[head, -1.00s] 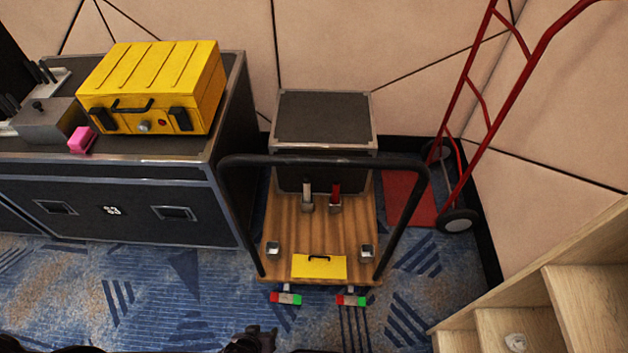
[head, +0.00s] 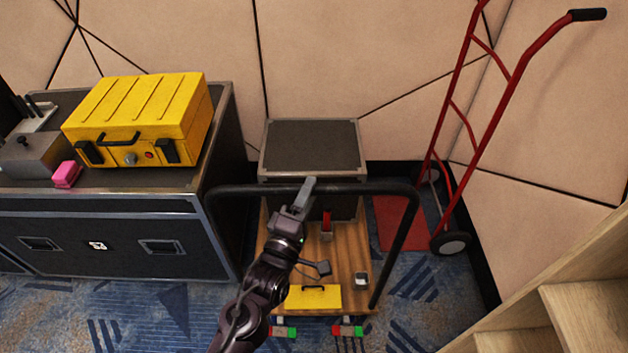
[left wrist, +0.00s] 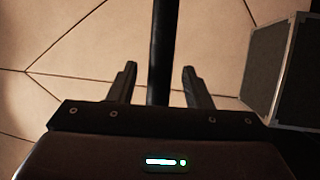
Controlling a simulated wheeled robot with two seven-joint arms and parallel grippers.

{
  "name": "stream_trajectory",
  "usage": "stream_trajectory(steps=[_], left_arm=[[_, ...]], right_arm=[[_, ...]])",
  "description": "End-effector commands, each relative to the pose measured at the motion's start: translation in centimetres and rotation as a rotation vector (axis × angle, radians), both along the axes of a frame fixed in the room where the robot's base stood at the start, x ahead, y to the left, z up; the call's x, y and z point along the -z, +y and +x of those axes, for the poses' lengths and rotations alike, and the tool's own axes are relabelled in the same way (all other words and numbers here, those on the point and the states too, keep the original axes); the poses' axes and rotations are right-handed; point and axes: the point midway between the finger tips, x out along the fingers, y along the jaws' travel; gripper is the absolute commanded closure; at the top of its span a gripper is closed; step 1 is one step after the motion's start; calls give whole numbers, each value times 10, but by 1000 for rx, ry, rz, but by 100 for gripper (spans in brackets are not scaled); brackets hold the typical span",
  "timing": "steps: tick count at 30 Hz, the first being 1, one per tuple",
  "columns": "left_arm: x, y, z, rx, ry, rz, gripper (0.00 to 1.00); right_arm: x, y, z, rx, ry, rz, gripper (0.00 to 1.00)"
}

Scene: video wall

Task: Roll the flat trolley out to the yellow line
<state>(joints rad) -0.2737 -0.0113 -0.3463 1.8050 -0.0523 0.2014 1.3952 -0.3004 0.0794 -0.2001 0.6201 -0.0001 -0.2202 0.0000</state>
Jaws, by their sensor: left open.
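The flat trolley (head: 350,255) has a wooden deck and a black hoop handle (head: 365,189), which stands at its near end. My left gripper (head: 306,188) is at the top bar of the handle, left of its middle. In the left wrist view the black handle bar (left wrist: 163,45) runs between the two fingers of my left gripper (left wrist: 160,78), with a gap on each side. The left gripper is open. My left arm hides part of the deck. My right gripper is not in view. No yellow line shows.
A black case (head: 312,148), a small yellow box (head: 314,297) and a red-handled tool (head: 326,226) are on the trolley. A flight case (head: 110,235) with a yellow case (head: 140,120) stands left. A red hand truck (head: 470,130) and wooden shelving (head: 560,280) are right.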

Motion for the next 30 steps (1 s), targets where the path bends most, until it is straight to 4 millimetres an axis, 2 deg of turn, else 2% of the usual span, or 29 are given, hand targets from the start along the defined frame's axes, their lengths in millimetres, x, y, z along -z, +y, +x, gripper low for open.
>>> stream_trajectory(steps=[3, 7, 17, 27, 30], left_arm=[[-4, -7, 17, 0, 0, 1, 55], [-6, -11, 28, 1, 0, 2, 55], [-5, -13, 32, 0, 2, 3, 55], [-5, -12, 32, 0, 2, 3, 98], [-5, -12, 32, 0, 2, 3, 100]], right_arm=[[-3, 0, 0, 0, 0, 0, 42], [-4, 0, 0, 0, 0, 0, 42], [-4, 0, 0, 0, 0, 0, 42], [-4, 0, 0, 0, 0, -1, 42], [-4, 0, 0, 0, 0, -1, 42]])
